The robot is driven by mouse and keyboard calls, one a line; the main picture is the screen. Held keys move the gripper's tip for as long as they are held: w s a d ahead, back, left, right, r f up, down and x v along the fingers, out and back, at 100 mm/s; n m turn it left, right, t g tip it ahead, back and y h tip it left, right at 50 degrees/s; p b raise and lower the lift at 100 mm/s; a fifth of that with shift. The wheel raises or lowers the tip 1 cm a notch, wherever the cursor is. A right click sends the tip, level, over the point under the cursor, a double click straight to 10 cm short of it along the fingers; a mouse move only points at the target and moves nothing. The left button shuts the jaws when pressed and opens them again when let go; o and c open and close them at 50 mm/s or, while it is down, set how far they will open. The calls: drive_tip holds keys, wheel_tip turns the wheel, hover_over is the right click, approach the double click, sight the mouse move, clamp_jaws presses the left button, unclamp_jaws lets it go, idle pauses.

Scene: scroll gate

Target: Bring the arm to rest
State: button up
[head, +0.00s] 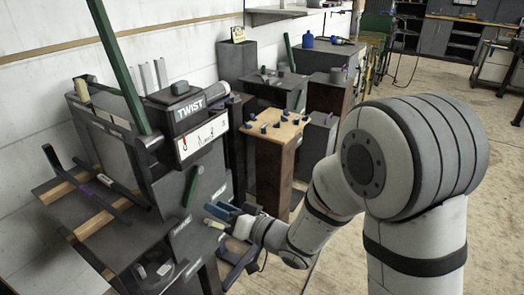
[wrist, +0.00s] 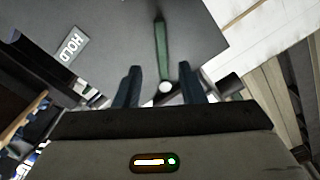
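My arm reaches from the right of the head view toward the grey machine with the "TWIST" sign (head: 190,108). My gripper (head: 222,210) is near the machine's lower right side, its blue fingers pointing left. In the wrist view my gripper (wrist: 160,78) has its two fingers apart, with a clear gap between them. A green bar (wrist: 161,50) lies beyond the fingers on a grey panel. A small white round knob (wrist: 165,87) shows between the fingertips, with space on both sides. I cannot tell its depth.
A "HOLD" label (wrist: 72,48) is on the grey panel. A tall green bar (head: 118,65) rises from the machine. Wooden-topped stand (head: 275,132) and dark cabinets (head: 238,60) stand behind. The concrete floor (head: 440,85) is open at the back right.

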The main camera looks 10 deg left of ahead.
drive_tip(key=w+d+r+m+t+h+p, duration=0.1)
drive_tip(key=w+d+r+t+h+p, duration=0.1)
drive_tip(key=w+d+r+h+p, duration=0.3)
drive_tip(key=w+d+r+m+t+h+p, duration=0.1)
drive_tip(key=w+d+t+h, duration=0.2)
drive_tip(key=d, duration=0.4)
drive_tip(key=d+r+m+h+p, duration=0.35)
drive_tip(key=d+h, duration=0.25)
drive_tip(key=d, duration=0.6)
drive_tip(key=s+d+r+m+g+h+p, duration=0.1)
drive_tip(key=s+d+r+g+p, duration=0.2)
drive_tip(key=s+d, duration=0.3)
drive_tip(key=s+d+r+g+h+p, duration=0.2)
drive_tip(key=s+d+r+g+p, duration=0.2)
drive_tip(key=s, duration=0.8)
wheel_tip(320, 180, up, 2)
drive_tip(key=d+g, duration=0.1)
drive_tip(key=d, duration=0.1)
drive_tip(key=shift+s+d+m, duration=0.35)
drive_tip(key=shift+d, duration=0.05)
